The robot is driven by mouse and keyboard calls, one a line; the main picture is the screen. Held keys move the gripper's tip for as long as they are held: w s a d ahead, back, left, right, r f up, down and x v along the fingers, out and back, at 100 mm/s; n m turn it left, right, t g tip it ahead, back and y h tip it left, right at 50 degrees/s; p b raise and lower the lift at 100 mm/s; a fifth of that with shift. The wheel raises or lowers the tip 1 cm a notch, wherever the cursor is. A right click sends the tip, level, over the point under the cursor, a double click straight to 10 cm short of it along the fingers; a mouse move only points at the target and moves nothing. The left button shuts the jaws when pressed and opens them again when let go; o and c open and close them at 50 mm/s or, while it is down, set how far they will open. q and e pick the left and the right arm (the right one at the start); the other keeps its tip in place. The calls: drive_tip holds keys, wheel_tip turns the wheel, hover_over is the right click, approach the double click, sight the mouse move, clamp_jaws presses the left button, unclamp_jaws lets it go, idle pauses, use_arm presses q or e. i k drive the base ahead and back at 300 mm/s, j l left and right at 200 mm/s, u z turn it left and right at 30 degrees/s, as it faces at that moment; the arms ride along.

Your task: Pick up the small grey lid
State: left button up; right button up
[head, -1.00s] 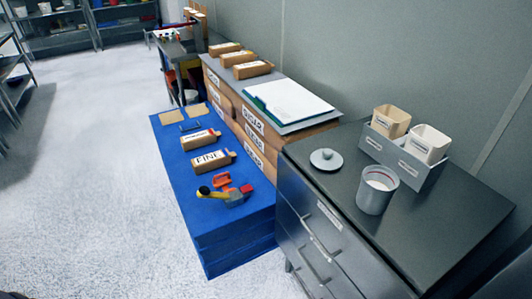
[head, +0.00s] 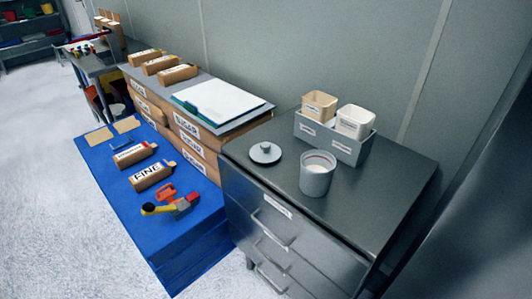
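The small grey lid (head: 265,153) is round with a knob on top. It lies flat on the dark top of the grey drawer cabinet (head: 390,190), near its left edge. A grey pot (head: 317,177) with white powder inside stands open to the right of the lid, apart from it. Neither of my grippers shows in the head view.
A grey holder (head: 342,149) with two cream containers stands behind the pot. A box stack with a white clipboard (head: 218,101) is left of the cabinet. A blue platform (head: 120,200) bears boxes labelled FINE (head: 150,178) and a tape dispenser (head: 172,204). The cabinet's right side is clear.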

sight(264, 152)
drive_tip(key=i+j, duration=0.35)
drive_tip(key=j, duration=0.3)
drive_tip(key=i+j, duration=0.2)
drive_tip(key=j, duration=0.1)
